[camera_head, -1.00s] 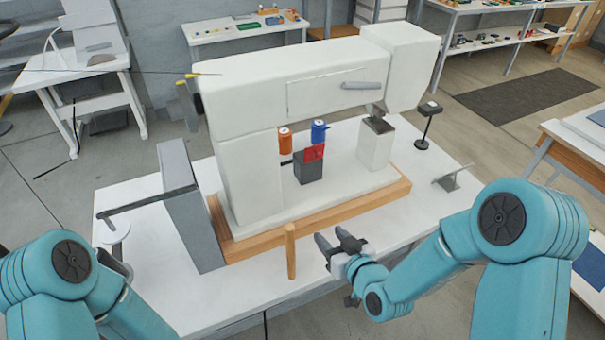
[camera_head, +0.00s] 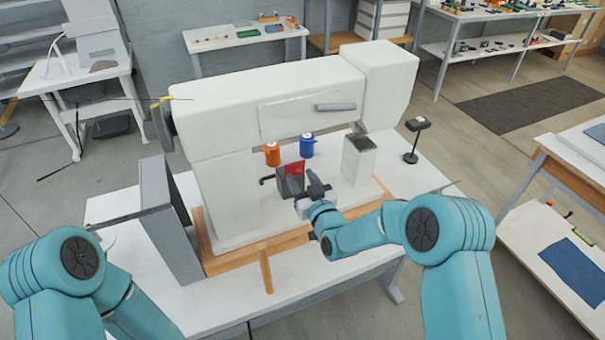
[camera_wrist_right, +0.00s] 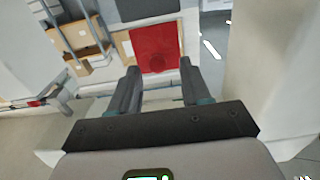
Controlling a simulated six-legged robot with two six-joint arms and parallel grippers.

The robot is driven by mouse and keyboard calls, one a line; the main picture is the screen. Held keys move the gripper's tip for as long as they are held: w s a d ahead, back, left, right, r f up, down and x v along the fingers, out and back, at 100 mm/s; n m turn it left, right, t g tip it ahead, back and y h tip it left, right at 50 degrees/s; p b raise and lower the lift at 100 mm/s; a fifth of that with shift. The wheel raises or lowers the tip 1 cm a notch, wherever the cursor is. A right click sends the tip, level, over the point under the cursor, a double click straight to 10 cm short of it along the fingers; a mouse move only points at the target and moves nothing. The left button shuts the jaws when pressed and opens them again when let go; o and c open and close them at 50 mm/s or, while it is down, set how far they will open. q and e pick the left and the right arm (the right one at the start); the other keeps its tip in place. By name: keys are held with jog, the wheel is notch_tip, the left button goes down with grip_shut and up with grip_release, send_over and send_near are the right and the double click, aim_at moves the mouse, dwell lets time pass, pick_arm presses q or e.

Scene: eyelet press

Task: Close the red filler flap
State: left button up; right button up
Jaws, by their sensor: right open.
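The red filler flap (camera_head: 295,168) stands raised above a small dark grey box (camera_head: 284,186) under the arm of the big white press (camera_head: 270,105). In the right wrist view the flap (camera_wrist_right: 155,45) is a flat red panel with a darker round spot at its lower edge. My right gripper (camera_head: 303,187) is open in front of the box and partly hides it. In the wrist view its two fingers (camera_wrist_right: 156,72) point toward the flap, with nothing held between them. I cannot tell whether a finger touches the flap. My left gripper is out of view; only its arm shows.
An orange canister (camera_head: 272,154) and a blue canister (camera_head: 307,146) stand behind the box. A white block (camera_head: 358,160) stands close on the right. A grey panel (camera_head: 168,220) and a wooden post (camera_head: 266,270) stand at the front left. The table's front right is clear.

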jog(key=shift+w+r, duration=0.15)
jog(key=shift+w, duration=0.2)
jog(key=shift+w+a+f, duration=0.15)
jog(key=shift+w+f, duration=0.1)
jog(key=shift+f, duration=0.05)
jog(key=shift+r, duration=0.1)
jog(key=shift+s+r, duration=0.1)
jog(key=shift+s, duration=0.1)
jog(key=c, duration=0.5)
grip_shut()
